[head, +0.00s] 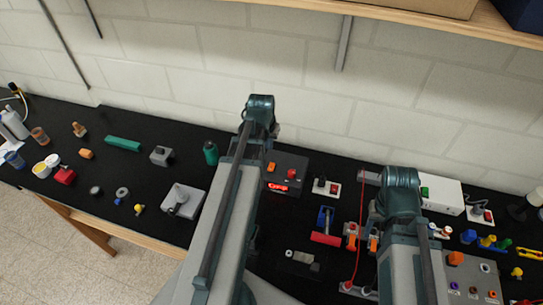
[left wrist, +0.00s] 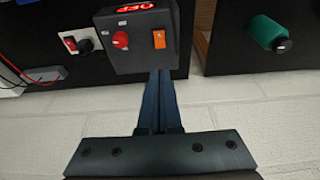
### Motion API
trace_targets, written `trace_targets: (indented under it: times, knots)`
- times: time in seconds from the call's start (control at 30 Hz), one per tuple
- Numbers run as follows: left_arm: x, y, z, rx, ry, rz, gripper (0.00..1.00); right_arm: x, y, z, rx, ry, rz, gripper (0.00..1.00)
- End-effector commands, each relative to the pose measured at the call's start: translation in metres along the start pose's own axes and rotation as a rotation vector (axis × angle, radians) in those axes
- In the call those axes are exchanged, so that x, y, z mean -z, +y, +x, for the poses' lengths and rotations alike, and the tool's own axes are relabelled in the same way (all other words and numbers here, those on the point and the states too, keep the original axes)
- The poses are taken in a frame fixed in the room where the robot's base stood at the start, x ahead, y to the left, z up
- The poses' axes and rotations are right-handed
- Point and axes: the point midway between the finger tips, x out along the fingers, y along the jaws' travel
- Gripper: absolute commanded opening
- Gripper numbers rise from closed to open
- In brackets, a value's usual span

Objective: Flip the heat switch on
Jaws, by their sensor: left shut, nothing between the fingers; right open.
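The heat control is a dark box (head: 290,164) on the bench against the wall. It carries an orange rocker switch (head: 271,167), a red knob (head: 292,174) and a lit red display (head: 278,187). In the left wrist view the orange switch (left wrist: 159,39) and red knob (left wrist: 120,41) show upside down. My left gripper (left wrist: 160,74) is shut and empty, its dark blue fingers pointing at the box edge near the switch. I cannot tell whether they touch. In the head view its fingers are hidden behind my left wrist. My right gripper is hidden behind its own arm.
A green bottle (head: 210,153) stands left of the box. A small red-switch unit (head: 326,187) stands right of it. A white box with a green switch (head: 441,194) is further right. A wooden shelf (head: 480,22) hangs above. Many small parts lie on the black bench (head: 130,170).

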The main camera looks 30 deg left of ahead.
Motion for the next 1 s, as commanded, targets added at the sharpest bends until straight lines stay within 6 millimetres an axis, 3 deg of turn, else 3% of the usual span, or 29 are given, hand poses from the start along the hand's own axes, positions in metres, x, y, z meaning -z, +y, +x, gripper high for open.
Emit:
trace_targets:
  times: [0.37, 1.0]
  knots:
    - [-0.001, 0.000, 0.032, 0.000, 0.000, 0.000, 0.00, 0.002, -0.003, 0.030, 0.000, 0.001, 0.002, 0.50]
    - [-0.001, 0.000, 0.124, 0.000, 0.000, 0.000, 0.00, 0.007, -0.011, 0.119, -0.003, 0.002, -0.012, 0.50]
